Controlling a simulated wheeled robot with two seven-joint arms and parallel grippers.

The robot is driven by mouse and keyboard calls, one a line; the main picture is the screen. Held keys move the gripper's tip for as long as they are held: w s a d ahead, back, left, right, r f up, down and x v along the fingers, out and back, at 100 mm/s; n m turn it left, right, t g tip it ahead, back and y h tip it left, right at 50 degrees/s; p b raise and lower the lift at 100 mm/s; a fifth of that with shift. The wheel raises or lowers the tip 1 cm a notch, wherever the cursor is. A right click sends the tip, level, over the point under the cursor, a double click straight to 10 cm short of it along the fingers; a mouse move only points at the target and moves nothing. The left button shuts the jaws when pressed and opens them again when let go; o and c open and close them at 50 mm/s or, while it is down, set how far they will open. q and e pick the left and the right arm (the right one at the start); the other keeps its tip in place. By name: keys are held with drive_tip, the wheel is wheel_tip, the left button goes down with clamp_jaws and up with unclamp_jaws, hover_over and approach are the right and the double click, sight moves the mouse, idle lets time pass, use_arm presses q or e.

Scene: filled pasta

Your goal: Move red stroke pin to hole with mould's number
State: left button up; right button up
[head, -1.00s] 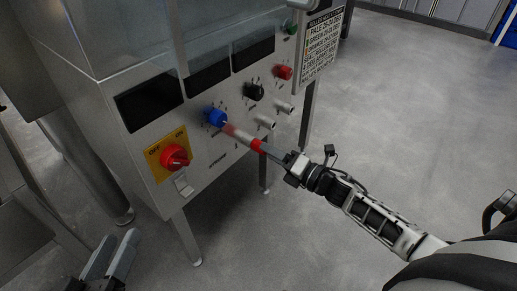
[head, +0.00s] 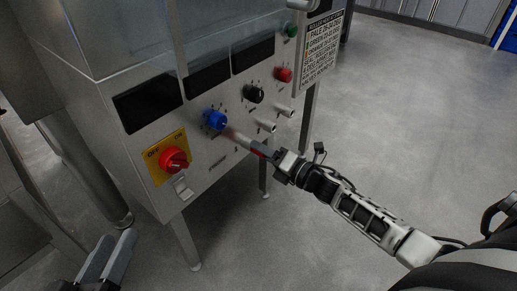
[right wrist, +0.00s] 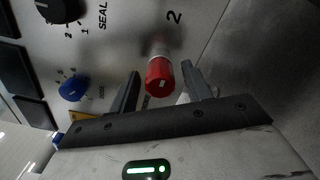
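The red stroke pin (right wrist: 160,76) has a red cap and a pale shaft and stands out from the machine's front panel. In the head view, the pin (head: 240,138) shows as a pale shaft with a little red below the blue knob. My right gripper (right wrist: 161,82) is open, with one finger on each side of the red cap and gaps visible on both sides. It also shows in the head view (head: 268,153). My left gripper (head: 117,250) is low at the left, empty; its opening is unclear. The mould's number is not readable.
The steel panel (head: 215,160) carries a blue knob (head: 215,120), a black knob (head: 254,93), a red knob (head: 283,74) and a red switch (head: 174,160) on yellow. A text placard (head: 322,48) hangs right. Floor right is clear.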

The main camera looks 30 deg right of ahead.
drive_tip(key=c, duration=0.8)
drive_tip(key=shift+c, duration=0.4)
drive_tip(key=shift+s+d, duration=0.25)
drive_tip(key=shift+s, duration=0.35)
drive_tip(key=shift+p+v, duration=0.85)
drive_tip(key=shift+v, duration=1.95)
